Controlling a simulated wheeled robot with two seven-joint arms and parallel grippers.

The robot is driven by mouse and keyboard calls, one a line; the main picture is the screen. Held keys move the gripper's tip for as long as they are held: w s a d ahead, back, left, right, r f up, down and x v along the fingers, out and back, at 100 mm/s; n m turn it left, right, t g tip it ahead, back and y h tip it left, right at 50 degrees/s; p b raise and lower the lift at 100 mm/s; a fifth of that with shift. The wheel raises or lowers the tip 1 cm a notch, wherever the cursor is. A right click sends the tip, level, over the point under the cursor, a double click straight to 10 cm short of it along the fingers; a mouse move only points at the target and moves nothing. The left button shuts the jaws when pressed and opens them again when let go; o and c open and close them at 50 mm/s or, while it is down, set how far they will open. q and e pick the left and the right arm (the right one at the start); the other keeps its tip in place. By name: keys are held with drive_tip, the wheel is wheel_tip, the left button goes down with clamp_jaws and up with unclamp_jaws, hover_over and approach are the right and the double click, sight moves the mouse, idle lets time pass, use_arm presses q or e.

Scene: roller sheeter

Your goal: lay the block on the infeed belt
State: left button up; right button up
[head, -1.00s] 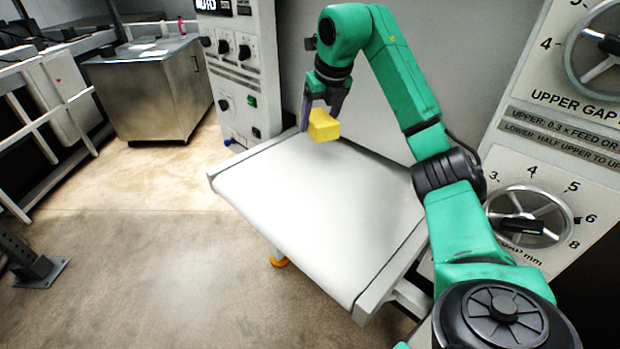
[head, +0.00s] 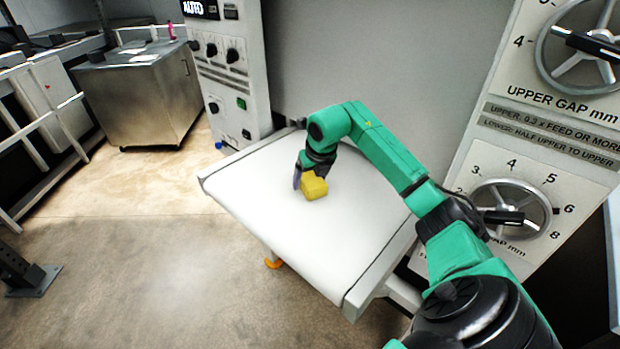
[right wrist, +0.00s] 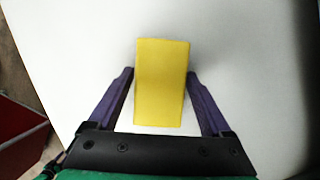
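The yellow block (head: 314,188) is at my right gripper (head: 311,180), over the far middle part of the white infeed belt (head: 270,225). In the right wrist view the block (right wrist: 161,85) sits between the two purple fingertips (right wrist: 161,75), which meet its left and right sides. The gripper is shut on it. The block is at or very close to the belt surface; I cannot tell whether its underside touches. The belt also shows behind it in the right wrist view (right wrist: 245,60). My left gripper is not in view.
A control panel (head: 228,75) with knobs stands at the belt's far left corner. A panel with two gap handwheels (head: 510,208) rises on the right, close to my right arm. A steel cabinet (head: 145,100) is at the back left. The belt around the block is clear.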

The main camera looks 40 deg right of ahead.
drive_tip(key=shift+o, duration=0.4)
drive_tip(key=shift+r, duration=0.1)
drive_tip(key=b+v, duration=0.1)
drive_tip(key=v, duration=1.1)
drive_tip(key=shift+a, duration=0.1)
